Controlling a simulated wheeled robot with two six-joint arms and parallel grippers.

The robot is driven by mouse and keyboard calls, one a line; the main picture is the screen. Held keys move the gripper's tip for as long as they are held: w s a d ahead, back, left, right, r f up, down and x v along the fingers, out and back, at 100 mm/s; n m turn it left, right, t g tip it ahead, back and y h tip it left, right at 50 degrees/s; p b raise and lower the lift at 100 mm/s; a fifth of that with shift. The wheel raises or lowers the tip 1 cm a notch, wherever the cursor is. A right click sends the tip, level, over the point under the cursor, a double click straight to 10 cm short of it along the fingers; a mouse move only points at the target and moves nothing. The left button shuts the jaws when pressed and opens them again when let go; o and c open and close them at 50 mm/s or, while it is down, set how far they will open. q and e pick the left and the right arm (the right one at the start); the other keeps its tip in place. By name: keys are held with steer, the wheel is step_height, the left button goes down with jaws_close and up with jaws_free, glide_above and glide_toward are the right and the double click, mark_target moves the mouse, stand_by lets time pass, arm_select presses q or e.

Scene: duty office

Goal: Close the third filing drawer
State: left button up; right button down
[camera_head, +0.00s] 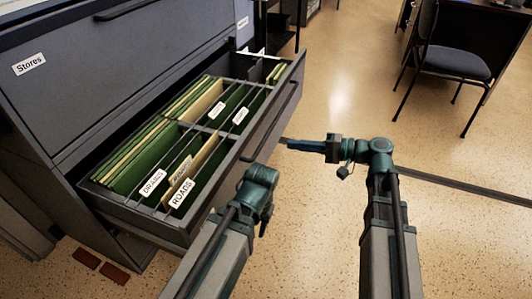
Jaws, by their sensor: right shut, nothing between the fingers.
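The open filing drawer (179,231) sticks far out of the grey cabinet (85,75). It holds green hanging files (140,160) with white tabs, two reading DRAINS and ROADS. A dark handle bar (272,127) runs along its front face. My right gripper (290,144) is shut and empty, its blue fingers pointing left towards the drawer front; whether they touch it I cannot tell. My left arm's wrist (259,178) is close to the near part of the drawer front; its fingers are hidden.
The drawer labelled Stores (30,64) above is shut. A chair (450,55) stands by a dark desk (500,35) at the upper right. Reddish-brown flat pieces (115,273) lie on the floor at lower left.

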steer(key=w+d+f+t+b, duration=0.1)
steer(key=w+d+f+b, duration=0.1)
steer(key=y, duration=0.1)
glide_toward(253, 130)
steer(key=shift+m+t, duration=0.3)
steer(key=shift+m, duration=0.1)
steer(key=x, duration=0.7)
steer(key=shift+s+f, duration=0.15)
steer(key=shift+f, duration=0.05)
arm_select(q)
steer(key=f, duration=0.4)
steer(key=shift+d+f, duration=0.1)
steer(key=shift+d, duration=0.15)
